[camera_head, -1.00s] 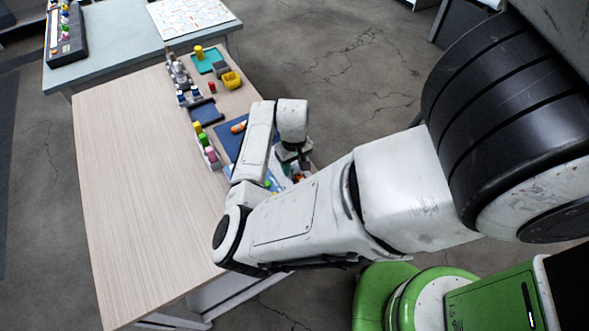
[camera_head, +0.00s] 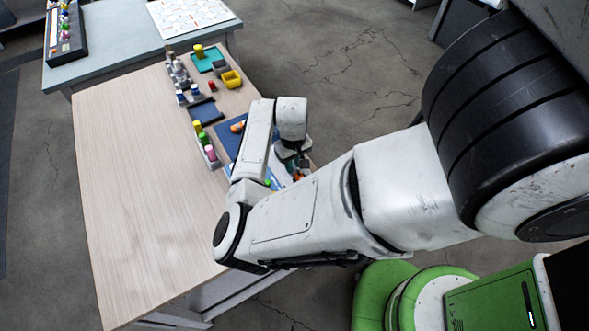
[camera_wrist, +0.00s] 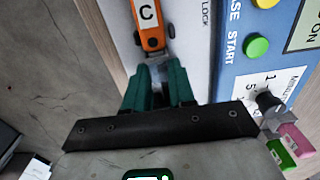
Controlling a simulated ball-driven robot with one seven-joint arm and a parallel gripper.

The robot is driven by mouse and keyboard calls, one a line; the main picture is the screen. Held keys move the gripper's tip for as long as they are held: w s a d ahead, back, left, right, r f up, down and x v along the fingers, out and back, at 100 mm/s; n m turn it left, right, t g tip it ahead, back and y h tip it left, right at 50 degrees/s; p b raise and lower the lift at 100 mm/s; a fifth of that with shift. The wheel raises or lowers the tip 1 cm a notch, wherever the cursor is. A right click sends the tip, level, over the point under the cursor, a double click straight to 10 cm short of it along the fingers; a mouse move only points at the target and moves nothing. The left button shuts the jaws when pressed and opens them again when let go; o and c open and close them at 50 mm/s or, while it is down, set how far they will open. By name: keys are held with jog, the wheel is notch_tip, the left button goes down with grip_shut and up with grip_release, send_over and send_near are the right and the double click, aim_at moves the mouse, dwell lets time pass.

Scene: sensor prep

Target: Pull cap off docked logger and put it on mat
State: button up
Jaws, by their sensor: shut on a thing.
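In the wrist view, the orange logger (camera_wrist: 151,22) with a white "C" label lies docked on a pale panel beside the word LOCK. My gripper (camera_wrist: 162,80) has green fingers, closed around a small greyish cap (camera_wrist: 160,70) at the logger's near end. The cap is mostly hidden between the fingers, and I cannot tell whether it is still joined to the logger. In the head view, a blue mat (camera_head: 222,141) lies on the table left of my forearm, which hides part of it. An orange object (camera_head: 238,127) lies on it.
A blue control panel (camera_wrist: 240,60) with START buttons is beside the dock. Pink and green blocks (camera_wrist: 295,140) show at lower right. The table's left is clear.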

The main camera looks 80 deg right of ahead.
jog(key=shift+w+d, duration=0.65)
jog(key=shift+d, duration=0.1)
dwell(1.1)
jog(key=shift+r, duration=0.15)
jog(key=shift+r+p, duration=2.6)
jog(key=shift+r, duration=0.05)
